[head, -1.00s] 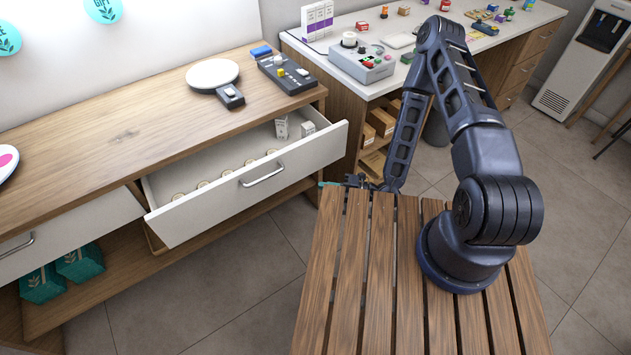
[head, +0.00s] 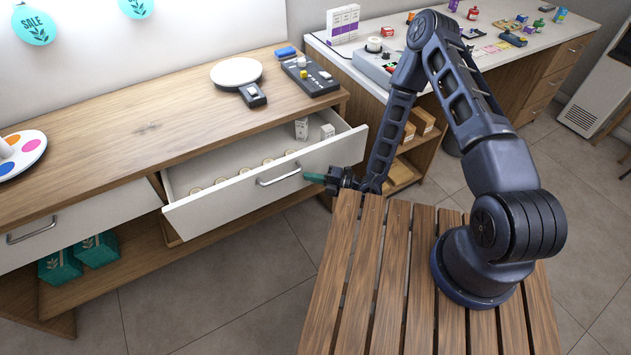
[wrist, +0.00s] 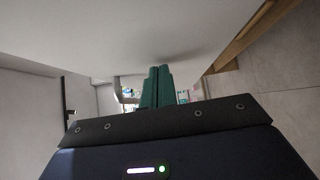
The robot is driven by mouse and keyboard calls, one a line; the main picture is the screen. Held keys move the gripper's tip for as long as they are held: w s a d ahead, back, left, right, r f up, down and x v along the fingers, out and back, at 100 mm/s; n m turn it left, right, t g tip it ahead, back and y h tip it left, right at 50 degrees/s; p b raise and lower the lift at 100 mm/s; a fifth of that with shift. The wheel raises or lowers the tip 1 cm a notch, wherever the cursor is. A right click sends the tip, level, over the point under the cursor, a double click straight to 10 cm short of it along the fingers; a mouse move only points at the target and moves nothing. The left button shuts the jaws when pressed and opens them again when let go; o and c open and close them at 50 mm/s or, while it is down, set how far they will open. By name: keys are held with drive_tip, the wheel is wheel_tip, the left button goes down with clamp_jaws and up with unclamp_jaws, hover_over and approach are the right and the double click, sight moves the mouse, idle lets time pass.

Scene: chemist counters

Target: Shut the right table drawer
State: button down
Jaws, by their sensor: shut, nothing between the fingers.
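The right table drawer (head: 225,201) is pulled out from the wooden table (head: 130,135). It has a white front and a metal bar handle (head: 279,176). Several round items and small white boxes lie inside it. My gripper (head: 308,177) is at the right part of the drawer front, just right of the handle. Its teal fingers (wrist: 157,88) are together and empty, pointing at the white front in the wrist view. I cannot tell whether the fingertips touch the front.
The left drawer (head: 75,226) looks shut. Teal boxes (head: 97,248) stand on the shelf below. A white-topped counter (head: 345,65) with shelves stands at the right. Open tiled floor (head: 215,290) lies in front of the drawers.

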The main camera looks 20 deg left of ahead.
sight(288, 151)
drive_tip(key=shift+w, duration=0.1)
idle(0.3)
drive_tip(key=w+a, duration=1.3)
drive_tip(key=shift+a, duration=0.1)
drive_tip(key=shift+w+a+r, duration=0.1)
drive_tip(key=shift+w+a, duration=0.15)
drive_tip(key=shift+w, duration=0.05)
